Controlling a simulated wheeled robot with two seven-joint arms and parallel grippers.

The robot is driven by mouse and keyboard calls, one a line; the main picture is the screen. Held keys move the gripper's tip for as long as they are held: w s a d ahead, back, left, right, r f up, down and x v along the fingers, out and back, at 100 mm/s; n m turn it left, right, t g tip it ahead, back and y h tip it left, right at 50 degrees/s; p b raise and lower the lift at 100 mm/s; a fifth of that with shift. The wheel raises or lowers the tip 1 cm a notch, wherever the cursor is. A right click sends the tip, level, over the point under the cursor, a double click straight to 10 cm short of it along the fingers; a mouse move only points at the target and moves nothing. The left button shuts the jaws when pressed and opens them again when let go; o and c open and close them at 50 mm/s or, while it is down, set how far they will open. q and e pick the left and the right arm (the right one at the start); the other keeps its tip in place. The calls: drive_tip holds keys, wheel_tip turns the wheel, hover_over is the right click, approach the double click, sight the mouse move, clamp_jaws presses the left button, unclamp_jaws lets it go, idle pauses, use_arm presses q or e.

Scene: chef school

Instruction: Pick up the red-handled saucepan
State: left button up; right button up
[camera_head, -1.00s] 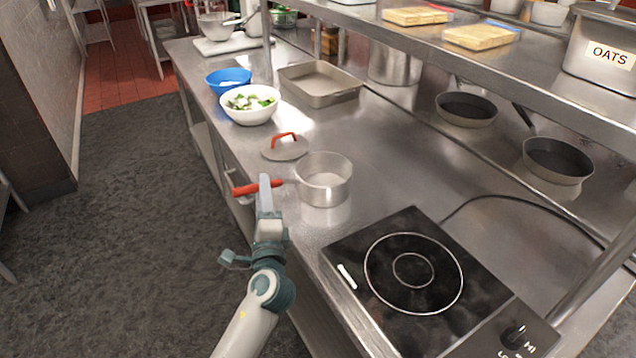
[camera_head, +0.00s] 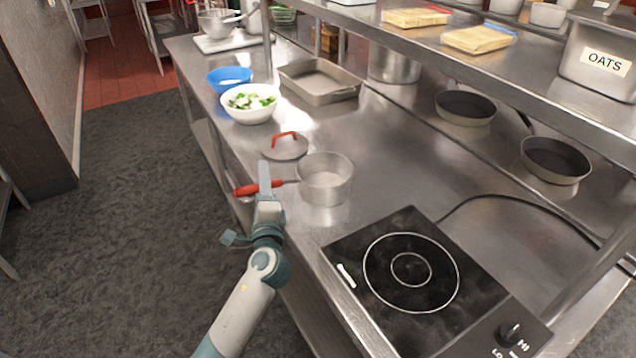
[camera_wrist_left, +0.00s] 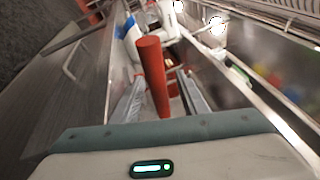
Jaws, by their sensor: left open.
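The saucepan (camera_head: 325,180) is a round metal pan standing upright on the steel counter, with its red handle (camera_head: 246,190) pointing left past the counter's edge. My left gripper (camera_head: 264,177) is at the handle and covers part of it. In the left wrist view the red handle (camera_wrist_left: 152,68) shows between the two fingers of the open left gripper (camera_wrist_left: 163,95). A gap shows on the right side of the handle; I cannot tell whether the left finger touches it. My right gripper is not in view.
A grey lid (camera_head: 287,150) with a red grip lies just behind the saucepan. An induction cooktop (camera_head: 420,230) is at the front right. A white bowl of chopped food (camera_head: 250,116), a blue bowl (camera_head: 215,84) and a metal tray (camera_head: 320,95) stand farther back. A shelf (camera_head: 560,75) overhangs the right side.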

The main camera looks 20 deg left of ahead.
use_arm(q)
drive_tip(key=shift+x, duration=0.9)
clamp_jaws()
